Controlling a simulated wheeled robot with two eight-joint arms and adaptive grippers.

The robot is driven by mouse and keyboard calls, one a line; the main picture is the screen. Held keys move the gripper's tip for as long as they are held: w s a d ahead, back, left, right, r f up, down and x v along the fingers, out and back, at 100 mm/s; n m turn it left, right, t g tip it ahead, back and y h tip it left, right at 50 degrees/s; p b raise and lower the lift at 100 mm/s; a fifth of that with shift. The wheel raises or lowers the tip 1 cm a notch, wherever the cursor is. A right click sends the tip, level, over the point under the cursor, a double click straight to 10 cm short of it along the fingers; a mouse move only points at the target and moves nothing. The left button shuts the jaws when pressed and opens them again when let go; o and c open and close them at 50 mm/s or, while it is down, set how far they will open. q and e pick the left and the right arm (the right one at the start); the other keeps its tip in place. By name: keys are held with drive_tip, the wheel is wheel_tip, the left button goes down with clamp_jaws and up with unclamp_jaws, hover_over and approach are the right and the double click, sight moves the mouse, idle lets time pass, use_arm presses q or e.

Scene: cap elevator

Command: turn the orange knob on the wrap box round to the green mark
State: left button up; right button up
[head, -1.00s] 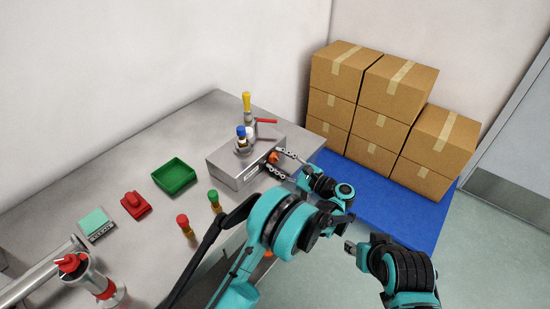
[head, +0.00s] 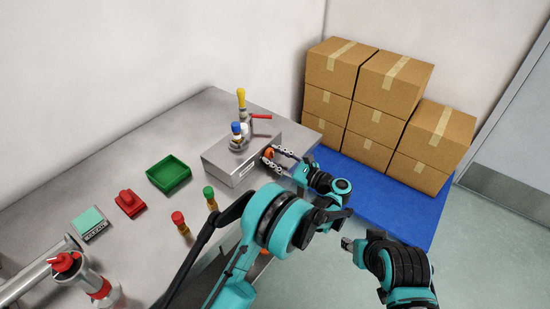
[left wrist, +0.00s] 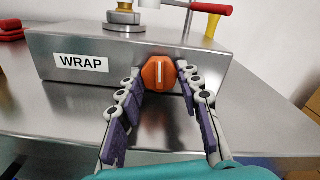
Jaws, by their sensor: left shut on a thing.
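The wrap box (head: 225,165) is a metal box at the far end of the bench, and its WRAP label shows in the left wrist view (left wrist: 82,63). The orange knob (left wrist: 158,73) is on its front face, with its white line upright in the left wrist view. My left gripper (left wrist: 161,76) is shut on the knob, one finger on each side; the knob is partly hidden in the head view (head: 268,153). I see no green mark in either view. The end of my right arm (head: 352,244) is low at the right, away from the box, its jaws unclear.
A fitting with a blue top (head: 237,128) and a red-handled valve (head: 260,116) stand on the box. Cartons (head: 368,95) stand on the blue surface (head: 410,212) at right.

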use_arm(q)
drive_tip(key=shift+a+m+b, duration=0.1)
drive_tip(key=shift+m+b, duration=0.2)
drive_tip(key=shift+m, duration=1.2)
drive_tip(key=o, duration=0.9)
drive_tip(key=shift+w, duration=0.1)
drive_tip(key=shift+r, duration=0.1)
wheel_tip(320, 180, up, 10)
drive_tip(key=shift+f, duration=0.1)
